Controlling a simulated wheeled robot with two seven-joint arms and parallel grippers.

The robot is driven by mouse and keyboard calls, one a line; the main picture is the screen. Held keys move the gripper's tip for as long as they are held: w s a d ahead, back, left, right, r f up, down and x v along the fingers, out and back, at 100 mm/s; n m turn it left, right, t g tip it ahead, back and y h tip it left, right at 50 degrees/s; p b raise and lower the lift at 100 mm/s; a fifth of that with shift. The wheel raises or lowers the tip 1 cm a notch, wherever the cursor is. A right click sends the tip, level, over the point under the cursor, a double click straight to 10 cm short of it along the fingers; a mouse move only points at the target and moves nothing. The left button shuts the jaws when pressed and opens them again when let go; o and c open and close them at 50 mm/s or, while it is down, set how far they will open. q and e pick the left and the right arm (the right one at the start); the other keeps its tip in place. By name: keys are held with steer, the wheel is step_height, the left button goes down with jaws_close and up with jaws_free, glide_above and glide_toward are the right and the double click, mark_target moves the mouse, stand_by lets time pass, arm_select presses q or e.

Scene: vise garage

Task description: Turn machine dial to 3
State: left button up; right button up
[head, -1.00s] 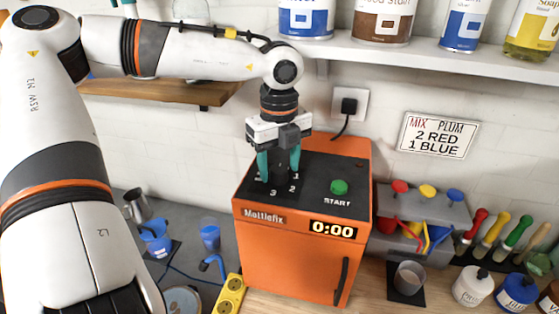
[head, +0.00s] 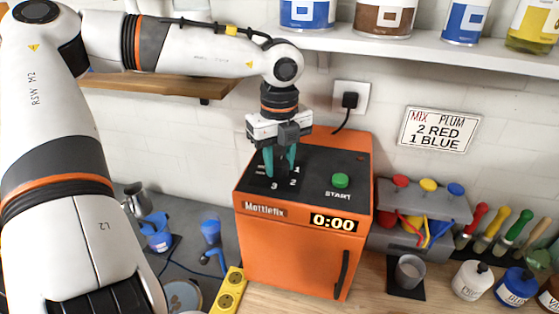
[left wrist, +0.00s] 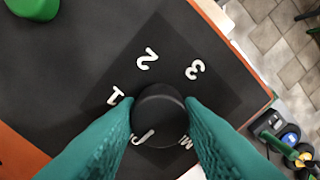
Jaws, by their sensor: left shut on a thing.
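The orange Mattlefix machine (head: 290,250) stands on the bench with its dark top panel (head: 325,165) facing up. The round black dial (left wrist: 160,115) sits on that panel, ringed by white marks including 1, 2, 3 and M. My left gripper (head: 280,175) reaches down from above onto the dial. In the left wrist view, the teal fingers of my left gripper (left wrist: 160,122) are shut on opposite sides of the dial. The display (head: 333,222) reads 0:00. My right gripper is not in view.
The green START button (head: 340,180) is right of the dial on the same panel. A grey unit (head: 420,215) with red, yellow and blue buttons stands to the right. A shelf (head: 420,55) with cans is above. A yellow socket strip (head: 230,290) lies in front at left.

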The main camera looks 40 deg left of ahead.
arm_select(q)
steer(key=m+b, duration=0.1)
steer(key=b, duration=0.1)
steer(key=m+b, duration=0.2)
steer(key=shift+f+m, duration=0.2)
steer(key=shift+m, duration=0.1)
steer(key=m+b, duration=0.2)
steer(key=shift+r+m, duration=0.1)
steer(key=shift+m, duration=0.2)
steer(key=m+b, duration=0.1)
steer(key=m, duration=0.2)
steer(key=shift+m+b, duration=0.3)
steer(key=shift+m, duration=0.1)
steer(key=m+b, duration=0.1)
steer(key=m, duration=0.3)
steer(key=shift+r, duration=0.15)
steer(key=m, duration=1)
steer(key=m+p, duration=0.1)
steer(key=m, duration=0.5)
steer(key=shift+r, duration=0.1)
steer(key=m+p, duration=0.1)
steer(key=m, duration=0.4)
steer(key=shift+m, duration=0.4)
